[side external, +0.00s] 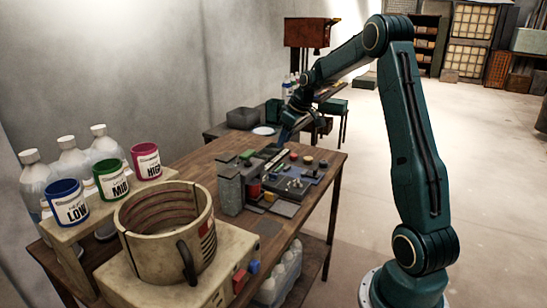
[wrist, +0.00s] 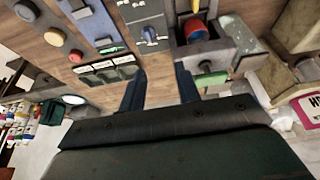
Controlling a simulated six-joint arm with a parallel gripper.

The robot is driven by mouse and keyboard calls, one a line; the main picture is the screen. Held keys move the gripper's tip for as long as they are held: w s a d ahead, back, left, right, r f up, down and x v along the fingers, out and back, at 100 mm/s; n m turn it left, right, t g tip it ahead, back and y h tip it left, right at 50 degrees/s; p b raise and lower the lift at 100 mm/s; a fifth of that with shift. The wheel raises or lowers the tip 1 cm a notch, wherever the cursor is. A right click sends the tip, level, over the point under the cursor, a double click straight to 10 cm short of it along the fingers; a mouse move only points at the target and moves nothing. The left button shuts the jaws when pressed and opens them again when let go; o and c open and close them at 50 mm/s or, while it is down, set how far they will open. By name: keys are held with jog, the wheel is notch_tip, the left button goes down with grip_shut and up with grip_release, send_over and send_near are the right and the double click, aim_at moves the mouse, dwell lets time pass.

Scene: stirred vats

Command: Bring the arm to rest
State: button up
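My gripper (wrist: 158,84) shows in the wrist view as two dark fingers standing apart, with nothing between them. In the side view my gripper (side external: 287,132) is small and dark, above the far part of the wooden table (side external: 322,178), close to the control panel (side external: 290,180). The wrist is bent downward there. The side view does not show clearly whether the fingertips touch anything. In the wrist view, panel parts lie beyond the fingers, including a red and yellow knob (wrist: 196,27) and a block with a green strip (wrist: 211,80).
A large cream vat (side external: 165,232) stands at the near left. Blue LOW (side external: 66,203), green MID (side external: 111,180) and red HIGH (side external: 146,161) mugs stand on a shelf behind it. Grey blocks (side external: 231,190) stand beside the panel. Open floor (side external: 480,130) lies to the right.

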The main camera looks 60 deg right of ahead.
jog(key=s+a+r, duration=0.4)
jog(key=a+r, duration=0.1)
jog(key=a, duration=0.5)
jog(key=s+a+r, duration=0.3)
jog(key=a+r, duration=0.2)
jog(key=a, duration=0.5)
jog(key=s+a, duration=0.6)
jog(key=s, duration=0.2)
jog(key=s+a+f+t, duration=0.1)
jog(key=s+a, duration=0.5)
jog(key=s, duration=0.3)
jog(key=shift+s, duration=0.25)
